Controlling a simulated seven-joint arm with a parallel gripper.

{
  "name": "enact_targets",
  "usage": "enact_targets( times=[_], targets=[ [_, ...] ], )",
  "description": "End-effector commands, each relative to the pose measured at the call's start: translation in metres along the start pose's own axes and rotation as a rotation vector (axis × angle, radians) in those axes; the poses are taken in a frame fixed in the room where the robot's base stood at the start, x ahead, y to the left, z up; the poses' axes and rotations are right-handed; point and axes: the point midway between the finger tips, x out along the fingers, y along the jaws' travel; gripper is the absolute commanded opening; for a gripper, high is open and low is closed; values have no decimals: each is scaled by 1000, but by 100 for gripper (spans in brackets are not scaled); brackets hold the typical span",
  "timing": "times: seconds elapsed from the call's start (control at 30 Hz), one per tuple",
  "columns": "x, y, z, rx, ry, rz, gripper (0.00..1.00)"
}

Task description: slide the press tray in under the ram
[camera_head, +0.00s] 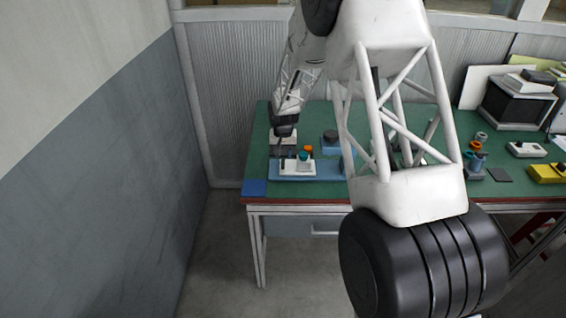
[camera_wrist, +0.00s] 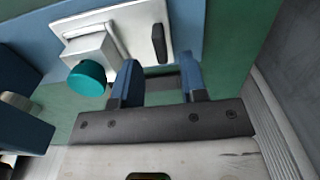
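A white plate (camera_wrist: 128,24) with a short black upright bar (camera_wrist: 159,43) lies on a blue base in the wrist view; I take it for the press tray. A white block (camera_wrist: 90,48) with a teal knob (camera_wrist: 87,78) stands at its left part. In the head view the white plate (camera_head: 292,168) sits on the blue base (camera_head: 318,176) near the table's front left. I cannot clearly make out the ram. My gripper (camera_wrist: 160,80) is open, its blue fingers apart with nothing between them. The black bar shows beyond the fingers, apart from them. In the head view my gripper (camera_head: 284,138) is above the table's left end.
The green table (camera_head: 340,192) carries a blue pad (camera_head: 255,188) at its front left corner. A blue device (camera_head: 330,140) stands behind the base. My arm hides the table's middle.

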Motion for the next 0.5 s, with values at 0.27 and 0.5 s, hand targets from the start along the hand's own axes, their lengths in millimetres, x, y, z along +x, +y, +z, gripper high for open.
enact_targets(
  times=[0.27,0.5],
  targets=[
    [30,0,0,0,0,0,39],
    [43,0,0,0,1,0,39]
  ],
)
